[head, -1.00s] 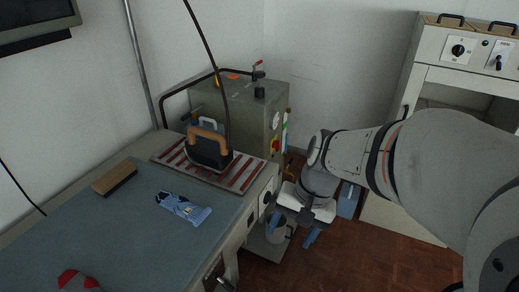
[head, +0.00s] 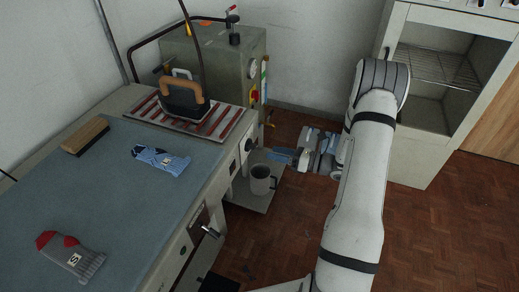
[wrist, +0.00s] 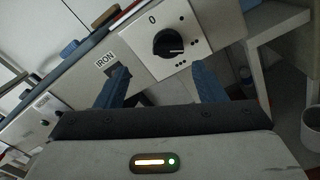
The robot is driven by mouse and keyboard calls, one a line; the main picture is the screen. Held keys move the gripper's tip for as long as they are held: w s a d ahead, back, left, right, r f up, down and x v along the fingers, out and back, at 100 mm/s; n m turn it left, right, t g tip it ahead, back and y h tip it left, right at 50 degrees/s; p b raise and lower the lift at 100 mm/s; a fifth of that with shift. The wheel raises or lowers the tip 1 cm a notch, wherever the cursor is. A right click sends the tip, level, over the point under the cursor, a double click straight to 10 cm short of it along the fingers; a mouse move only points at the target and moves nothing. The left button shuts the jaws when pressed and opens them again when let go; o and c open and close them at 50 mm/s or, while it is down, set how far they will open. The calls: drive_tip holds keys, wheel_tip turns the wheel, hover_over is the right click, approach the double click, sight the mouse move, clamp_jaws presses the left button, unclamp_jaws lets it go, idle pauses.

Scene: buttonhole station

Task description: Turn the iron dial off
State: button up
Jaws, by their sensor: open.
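The iron dial (wrist: 168,43) is a round black knob on a white square plate (wrist: 190,62), with the label IRON (wrist: 104,62) beside it. Its white pointer line points right in the wrist view, away from the 0 mark above the knob. In the head view the dial (head: 249,145) sits on the table's front panel, near the iron's end. My gripper (wrist: 162,72) is open and empty, its two blue fingers spread on either side of the knob's line and apart from it. In the head view my gripper (head: 282,157) points left at the panel, a short gap away.
The iron (head: 184,97) stands on a red-striped rest (head: 220,128). A grey mug (head: 261,180) is on a low shelf just below my gripper. A crank handle (head: 211,232) juts from the panel.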

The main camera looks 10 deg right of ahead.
sight(256, 147)
drive_tip(key=shift+m+t, duration=0.3)
drive_tip(key=shift+m, duration=0.1)
drive_tip(key=x, duration=0.7)
drive_tip(key=shift+w+f+p, duration=0.35)
drive_tip(key=shift+f+p, duration=0.05)
drive_tip(key=shift+c, duration=0.2)
drive_tip(key=c, duration=0.9)
